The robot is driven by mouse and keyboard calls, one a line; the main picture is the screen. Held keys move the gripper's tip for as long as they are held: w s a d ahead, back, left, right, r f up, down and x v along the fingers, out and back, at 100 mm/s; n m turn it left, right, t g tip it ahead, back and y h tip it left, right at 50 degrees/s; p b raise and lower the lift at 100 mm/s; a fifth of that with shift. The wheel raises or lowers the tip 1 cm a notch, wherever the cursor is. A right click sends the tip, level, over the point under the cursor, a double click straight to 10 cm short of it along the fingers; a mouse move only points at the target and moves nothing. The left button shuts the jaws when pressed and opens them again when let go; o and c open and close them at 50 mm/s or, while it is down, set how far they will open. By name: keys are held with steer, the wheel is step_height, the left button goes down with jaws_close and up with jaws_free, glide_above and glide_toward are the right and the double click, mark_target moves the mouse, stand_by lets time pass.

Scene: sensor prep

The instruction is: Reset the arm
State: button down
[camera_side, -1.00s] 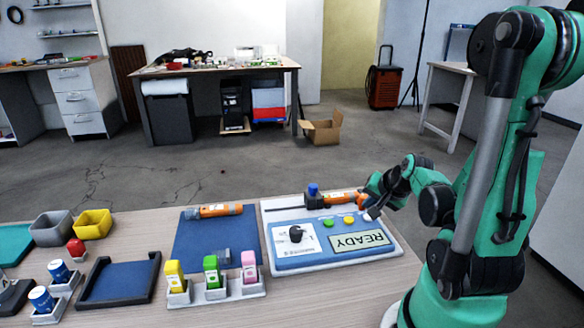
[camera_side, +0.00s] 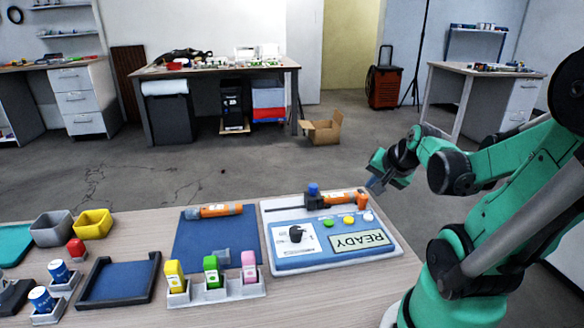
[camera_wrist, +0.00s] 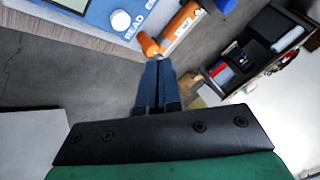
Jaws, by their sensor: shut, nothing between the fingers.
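My gripper (camera_side: 376,184) is in the air just beyond the right end of the white and blue device. In the wrist view its blue fingers (camera_wrist: 157,88) are together with nothing between them. The device (camera_side: 335,258) lies on the table with a "READY" display, a black knob and several coloured buttons. The wrist view shows part of the device (camera_wrist: 98,10) and an orange piece (camera_wrist: 180,25) beyond the fingertips.
A blue mat (camera_side: 195,250) holds another orange tool (camera_side: 213,211). In front stands a rack with yellow, green and pink bottles (camera_side: 213,272). Open floor lies behind the table.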

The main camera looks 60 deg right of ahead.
steer(key=w+a+r+n+y, duration=0.1)
steer(key=w+a+n, duration=0.1)
steer(key=a+n, duration=0.3)
steer(key=w+a+r+n+t+y, duration=0.1)
steer(key=w+a+n+y, duration=0.1)
steer(key=a+n, duration=0.4)
steer(key=w+a+r+n+y, duration=0.1)
steer(key=w+a+n, duration=0.3)
steer(key=a, duration=0.6)
steer(key=shift+w+a+r+n+y, duration=0.2)
steer(key=shift+a+r+n+y, duration=0.15)
steer(key=shift+n, duration=0.55)
steer(key=shift+d, duration=0.1)
steer(key=s+d+r+n+g, duration=0.2)
steer(key=s+d+n+g, duration=0.1)
steer(key=d, duration=0.7)
steer(key=s+d+r+n+g, duration=0.2)
steer(key=s+d+n, duration=0.3)
steer(key=d, duration=0.6)
steer(key=shift+s+n+g, duration=0.2)
steer(key=shift+n+g, duration=0.3)
steer(key=shift+g, duration=0.4)
